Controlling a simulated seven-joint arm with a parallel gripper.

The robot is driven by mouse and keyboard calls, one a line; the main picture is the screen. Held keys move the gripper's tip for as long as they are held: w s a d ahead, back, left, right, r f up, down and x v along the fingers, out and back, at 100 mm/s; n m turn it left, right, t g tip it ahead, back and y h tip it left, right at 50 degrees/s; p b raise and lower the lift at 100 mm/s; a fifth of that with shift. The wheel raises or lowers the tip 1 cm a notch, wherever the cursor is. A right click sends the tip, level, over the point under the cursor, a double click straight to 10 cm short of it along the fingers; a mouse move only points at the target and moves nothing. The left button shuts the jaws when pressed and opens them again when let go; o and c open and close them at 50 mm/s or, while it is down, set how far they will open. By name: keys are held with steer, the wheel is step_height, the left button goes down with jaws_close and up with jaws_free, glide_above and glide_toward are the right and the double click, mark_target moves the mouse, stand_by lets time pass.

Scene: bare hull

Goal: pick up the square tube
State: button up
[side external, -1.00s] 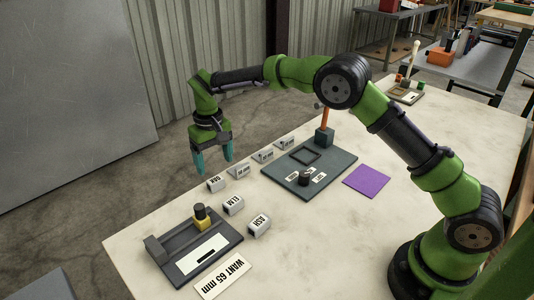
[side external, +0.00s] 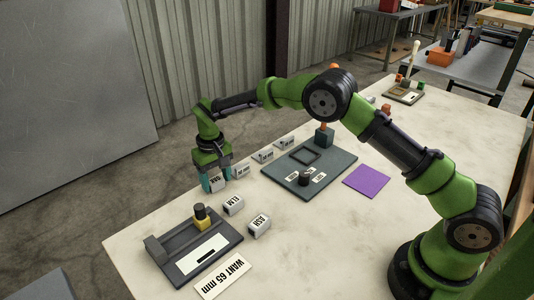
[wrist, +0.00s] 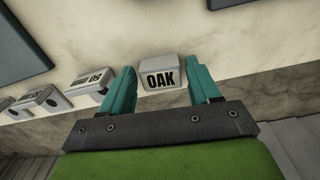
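My gripper (side external: 216,178) is low at the table's far edge, with its teal fingers pointing down on either side of a pale block marked OAK (side external: 214,185). In the wrist view the OAK block (wrist: 160,74) sits between the fingertips of my gripper (wrist: 161,82), with narrow gaps beside it; I see no clear grip. I cannot tell for sure which thing is the square tube. A dark square outline (side external: 306,148) is on the dark board (side external: 340,163); I cannot tell whether it is raised or a recess.
Pale blocks marked ELM (side external: 233,205) and ASH (side external: 259,225) stand nearby, and several labelled blocks (side external: 263,156) line the far edge. A dark fixture (side external: 222,232) and a WANT 65 mm card (side external: 223,276) are in front. A purple square (side external: 366,181) lies right.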

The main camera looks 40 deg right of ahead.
steer(key=c, duration=0.7)
steer(key=shift+c, duration=0.4)
steer(key=shift+r, duration=0.15)
